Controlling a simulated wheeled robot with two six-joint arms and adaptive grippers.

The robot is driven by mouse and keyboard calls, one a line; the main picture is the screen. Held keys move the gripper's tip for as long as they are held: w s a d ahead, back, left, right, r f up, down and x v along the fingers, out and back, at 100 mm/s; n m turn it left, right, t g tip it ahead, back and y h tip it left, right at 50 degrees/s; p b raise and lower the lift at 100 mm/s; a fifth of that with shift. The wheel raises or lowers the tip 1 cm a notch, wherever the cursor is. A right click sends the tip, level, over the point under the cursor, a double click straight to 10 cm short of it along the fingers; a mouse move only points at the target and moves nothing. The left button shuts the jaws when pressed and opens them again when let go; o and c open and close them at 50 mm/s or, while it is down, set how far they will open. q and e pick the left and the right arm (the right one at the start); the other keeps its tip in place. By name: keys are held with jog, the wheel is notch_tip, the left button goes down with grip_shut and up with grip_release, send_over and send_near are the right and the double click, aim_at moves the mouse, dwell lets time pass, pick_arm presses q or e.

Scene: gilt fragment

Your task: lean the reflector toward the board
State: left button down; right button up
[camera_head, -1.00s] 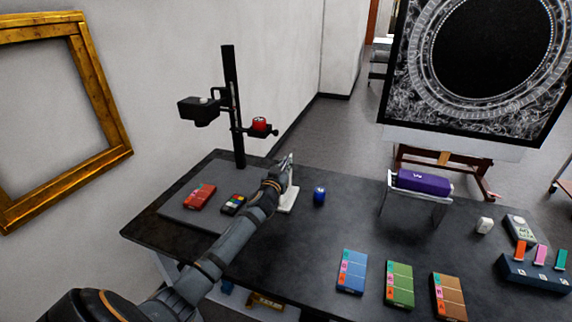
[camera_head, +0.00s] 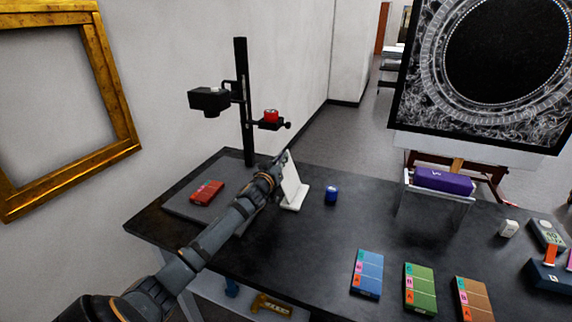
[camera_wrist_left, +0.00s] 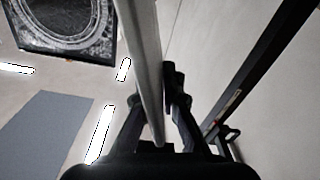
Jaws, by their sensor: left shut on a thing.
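The reflector (camera_head: 292,181) is a white panel on a white foot, standing on the dark table just right of the grey board (camera_head: 180,206). Its panel is tilted, with the top toward the board side. My left gripper (camera_head: 280,163) is shut on the panel near its upper part and hides some of it. In the left wrist view the panel (camera_wrist_left: 143,50) shows edge-on as a long pale strip between the fingers (camera_wrist_left: 152,100). A red card (camera_head: 207,192) lies on the board. My right gripper is not in view.
A black column (camera_head: 243,100) with a camera arm and a red-topped part (camera_head: 271,116) rises behind the gripper. A blue cylinder (camera_head: 332,195) stands close right of the reflector. Colored cards (camera_head: 367,273) lie nearer the front. The table's middle is clear.

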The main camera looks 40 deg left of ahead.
pick_arm(q)
jog(key=c, duration=1.8)
grip_release()
jog(key=shift+d, duration=0.1)
jog(key=shift+o, duration=1.4)
jog(key=shift+f, duration=0.1)
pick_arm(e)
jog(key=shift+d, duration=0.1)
pick_arm(q)
jog(key=v, duration=1.2)
